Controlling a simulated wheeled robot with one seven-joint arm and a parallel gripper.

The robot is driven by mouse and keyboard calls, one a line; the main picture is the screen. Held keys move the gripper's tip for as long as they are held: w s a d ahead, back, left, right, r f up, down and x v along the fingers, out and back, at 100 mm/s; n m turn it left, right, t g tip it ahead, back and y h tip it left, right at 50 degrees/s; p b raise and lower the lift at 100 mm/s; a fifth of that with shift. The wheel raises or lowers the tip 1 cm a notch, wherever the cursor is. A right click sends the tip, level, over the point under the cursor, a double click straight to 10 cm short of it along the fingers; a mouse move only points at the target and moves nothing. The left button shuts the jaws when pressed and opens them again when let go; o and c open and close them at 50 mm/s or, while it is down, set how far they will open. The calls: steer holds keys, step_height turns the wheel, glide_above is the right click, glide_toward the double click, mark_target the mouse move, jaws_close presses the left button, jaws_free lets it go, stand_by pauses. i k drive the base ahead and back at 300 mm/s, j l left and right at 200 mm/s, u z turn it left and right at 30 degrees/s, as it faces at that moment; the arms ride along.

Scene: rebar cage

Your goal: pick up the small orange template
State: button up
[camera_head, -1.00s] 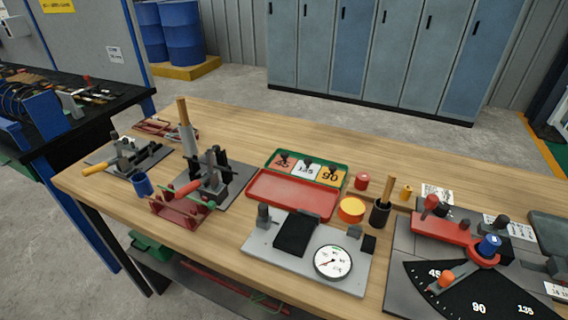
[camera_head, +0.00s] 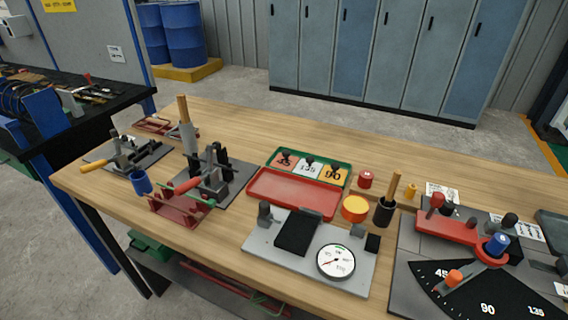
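A green-rimmed tray (camera_head: 347,166) holds a row of three flat templates with dark knobs. The left one, marked 45, is reddish orange (camera_head: 284,164). The middle one, marked 135, is white (camera_head: 308,170). The right one, marked 90, is yellow-orange (camera_head: 334,178). All three lie in the tray, apart from any gripper. Their sizes look alike from here, so I cannot tell which is smallest. My gripper is not in this view.
Bending tools (camera_head: 205,180) stand left. The wooden tabletop (camera_head: 250,130) behind is clear.

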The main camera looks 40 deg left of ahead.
mark_target(284, 161)
steer(key=i+j+u, duration=0.65)
steer(key=i, duration=0.2)
steer(key=i+j+u, duration=0.15)
steer(key=i+u, duration=0.2)
steer(key=i, duration=0.15)
steer(key=l+u, duration=0.1)
steer(key=i, duration=0.05)
